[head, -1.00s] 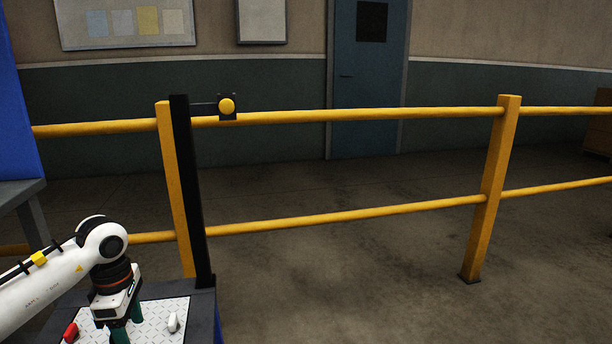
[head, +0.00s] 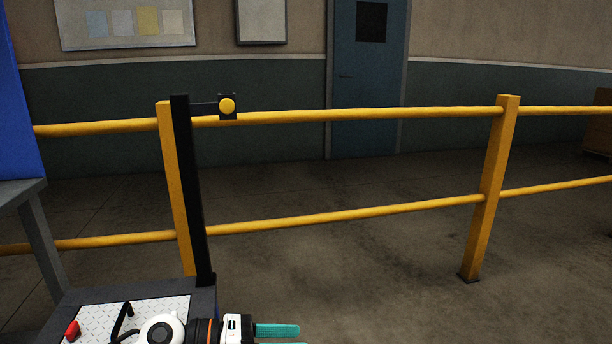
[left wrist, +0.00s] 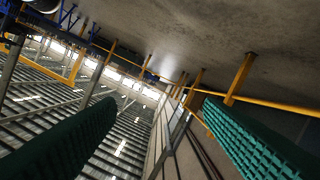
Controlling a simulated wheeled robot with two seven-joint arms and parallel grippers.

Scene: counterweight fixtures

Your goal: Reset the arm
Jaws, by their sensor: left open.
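My left gripper (head: 300,336) is at the bottom edge of the head view, turned sideways and pointing right, past the right edge of the plate-topped stand. One teal finger shows there and the other is almost cut off. In the left wrist view the two green ribbed fingers are wide apart with nothing between them, so the gripper (left wrist: 160,108) is open. My white wrist covers the right part of the patterned metal plate (head: 95,314). A red piece (head: 72,330) sits on the plate's left side. My right gripper is not in view.
A black post (head: 190,200) with a yellow round button (head: 227,106) on its bracket rises behind the plate. A yellow railing (head: 350,115) crosses behind it. A grey table (head: 25,190) stands at left. The floor (head: 390,260) right of the post is clear.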

